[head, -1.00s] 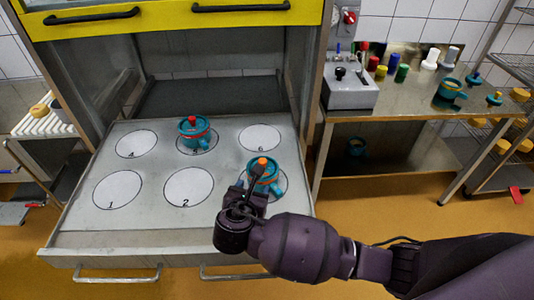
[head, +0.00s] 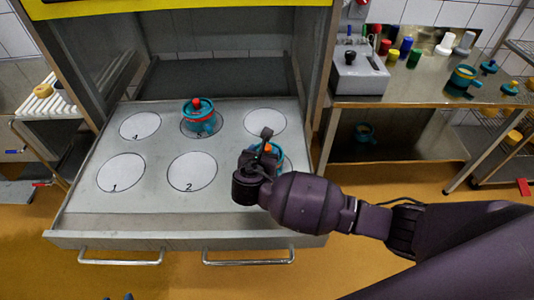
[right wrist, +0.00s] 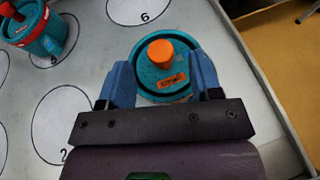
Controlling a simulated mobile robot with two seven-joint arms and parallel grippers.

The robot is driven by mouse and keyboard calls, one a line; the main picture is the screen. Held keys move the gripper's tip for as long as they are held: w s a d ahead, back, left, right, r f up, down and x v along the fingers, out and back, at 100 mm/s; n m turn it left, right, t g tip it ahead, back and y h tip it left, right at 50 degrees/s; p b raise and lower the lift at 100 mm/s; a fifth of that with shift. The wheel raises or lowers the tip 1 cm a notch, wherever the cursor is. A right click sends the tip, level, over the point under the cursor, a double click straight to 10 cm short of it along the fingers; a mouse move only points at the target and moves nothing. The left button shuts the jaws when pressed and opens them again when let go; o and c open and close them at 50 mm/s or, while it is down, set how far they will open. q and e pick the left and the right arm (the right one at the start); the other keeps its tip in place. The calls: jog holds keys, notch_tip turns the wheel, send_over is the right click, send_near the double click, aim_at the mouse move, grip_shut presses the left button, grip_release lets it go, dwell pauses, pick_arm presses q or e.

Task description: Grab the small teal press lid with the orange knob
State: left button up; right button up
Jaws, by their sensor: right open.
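The teal press lid with the orange knob (right wrist: 150,88) sits on a teal mould at the front right circle of the steel tray, below circle 6. In the head view its orange knob (head: 268,148) shows just behind my gripper, which hides most of the lid and mould. My right gripper (right wrist: 161,64) is open, its two blue fingers on either side of the lid; it also shows in the head view (head: 264,156). Whether the fingers touch the lid I cannot tell.
A teal mould with a red knob (head: 199,116) stands on circle 5. The other circles are bare. The steel tray (head: 150,222) has a raised front edge with handles. Right, a steel bench (head: 425,92) holds a grey box (head: 358,78), bottles and other teal pieces.

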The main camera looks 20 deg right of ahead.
aim_at(266, 149)
jog(key=shift+x, duration=1.8)
jog(key=shift+s+r, duration=0.1)
jog(key=c, duration=1)
